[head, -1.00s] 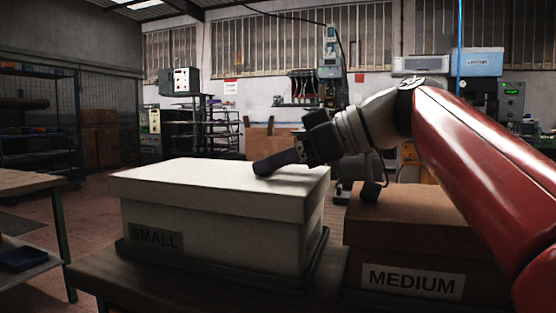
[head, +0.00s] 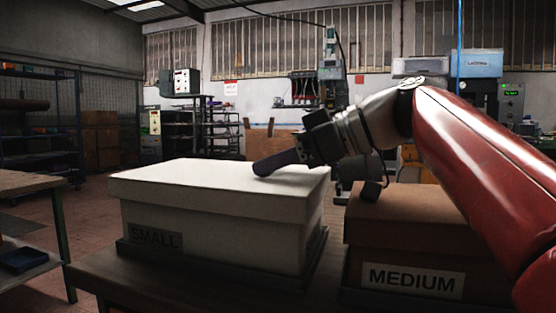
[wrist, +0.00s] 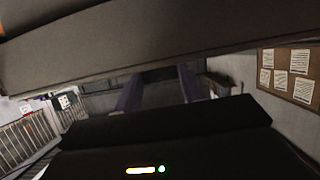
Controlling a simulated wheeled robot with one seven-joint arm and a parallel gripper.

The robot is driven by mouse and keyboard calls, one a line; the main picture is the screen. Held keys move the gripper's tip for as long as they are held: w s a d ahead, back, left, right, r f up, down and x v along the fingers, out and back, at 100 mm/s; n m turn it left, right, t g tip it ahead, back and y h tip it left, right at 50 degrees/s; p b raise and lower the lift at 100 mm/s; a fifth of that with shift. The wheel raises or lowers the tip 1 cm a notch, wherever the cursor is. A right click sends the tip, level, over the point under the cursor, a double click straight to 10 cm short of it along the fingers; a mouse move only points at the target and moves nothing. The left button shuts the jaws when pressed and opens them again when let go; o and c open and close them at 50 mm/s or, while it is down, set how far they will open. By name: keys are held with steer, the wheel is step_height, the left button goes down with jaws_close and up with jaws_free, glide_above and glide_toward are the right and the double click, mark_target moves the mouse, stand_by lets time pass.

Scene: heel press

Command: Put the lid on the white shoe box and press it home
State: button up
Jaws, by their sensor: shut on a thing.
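The white shoe box (head: 208,241), labelled SMALL, stands upright on the dark bench. Its white lid (head: 190,182) lies over the top, its rim overlapping the upper walls; I cannot tell if it is fully seated. My gripper (head: 276,163) comes in from the right at a low slant. A dark purple finger lies over the lid's back right part and seems to touch it. In the wrist view two purple fingers (wrist: 158,91) stand below a large grey slab, probably the lid. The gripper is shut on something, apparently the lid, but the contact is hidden.
A brown box (head: 365,252) labelled MEDIUM stands close on the right, with its own lid, under my red arm. A narrow gap separates the two boxes. A side table (head: 30,183) with a blue tray (head: 22,260) is at the left. Shelving and machines stand far back.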

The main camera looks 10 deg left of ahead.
steer(key=shift+w+f, duration=0.35)
steer(key=shift+f, duration=0.5)
steer(key=o, duration=1.1)
steer(key=shift+o, duration=0.3)
steer(key=o, duration=0.4)
steer(key=shift+r, duration=0.15)
step_height(320, 180, up, 3)
steer(key=p, duration=0.3)
steer(key=shift+w, duration=0.15)
steer(key=shift+a+r+p, duration=0.1)
steer(key=shift+r+p, duration=1.45)
steer(key=shift+r, duration=0.65)
